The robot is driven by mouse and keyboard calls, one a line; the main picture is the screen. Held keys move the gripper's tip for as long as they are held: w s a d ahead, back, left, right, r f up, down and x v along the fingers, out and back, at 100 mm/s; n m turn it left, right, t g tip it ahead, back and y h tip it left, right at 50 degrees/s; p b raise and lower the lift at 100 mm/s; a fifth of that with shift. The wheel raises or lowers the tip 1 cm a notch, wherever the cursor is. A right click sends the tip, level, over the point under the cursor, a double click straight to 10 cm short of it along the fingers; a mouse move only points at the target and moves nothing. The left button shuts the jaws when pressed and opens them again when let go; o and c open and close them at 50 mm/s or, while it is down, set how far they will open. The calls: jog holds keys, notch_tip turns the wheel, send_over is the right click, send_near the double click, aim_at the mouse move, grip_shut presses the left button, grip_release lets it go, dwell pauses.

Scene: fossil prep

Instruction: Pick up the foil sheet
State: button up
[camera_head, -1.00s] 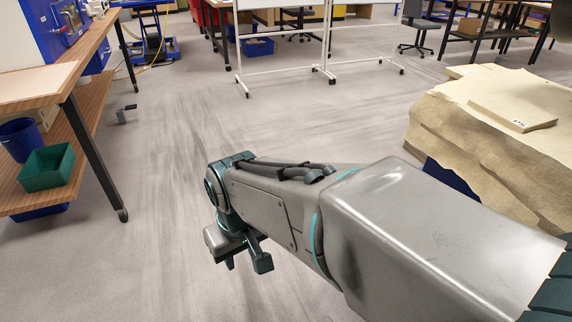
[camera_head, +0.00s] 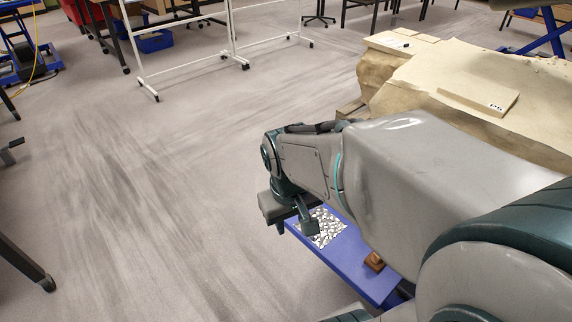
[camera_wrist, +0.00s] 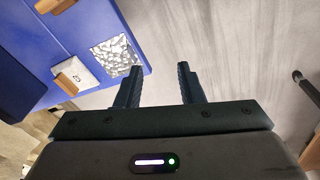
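The foil sheet (camera_head: 328,229) is a crumpled silver square lying flat on a blue surface (camera_head: 351,258), near its edge. It also shows in the wrist view (camera_wrist: 116,54), to the upper left of my fingers. My gripper (camera_wrist: 159,72) is open, with an empty gap between its two fingers and grey floor beyond. In the head view my gripper (camera_head: 293,222) is beside the foil, above the blue surface's left end, and partly covers the foil. I see no contact between them in the wrist view.
A brown block (camera_head: 374,261) lies on the blue surface near the foil. In the wrist view a white packet (camera_wrist: 84,73) lies beside the foil. A large tan rock-like mass (camera_head: 450,80) with a labelled slab stands behind my arm. Open floor lies to the left.

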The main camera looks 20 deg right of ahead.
aim_at(321, 222)
jog(key=w+d+f+n+g+p, duration=0.1)
jog(key=w+d+f+n+p, duration=0.3)
jog(key=w+d+f+p, duration=0.45)
jog(key=shift+y, duration=0.4)
jog(key=f+b, duration=0.1)
jog(key=f, duration=0.1)
jog(key=d+f+b, duration=0.1)
jog(key=f+b, duration=0.1)
jog(key=f, duration=0.1)
jog(key=f+b, duration=0.1)
jog(key=f, duration=0.2)
jog(key=shift+w+d, duration=0.35)
jog(key=shift+w, duration=0.05)
jog(key=shift+w+a+f+b, duration=0.15)
jog(key=shift+f+b, duration=0.4)
jog(key=shift+f, duration=0.8)
jog(key=shift+w+f+b, duration=0.2)
jog(key=shift+f+b, duration=0.35)
jog(key=shift+f, duration=0.75)
grip_shut()
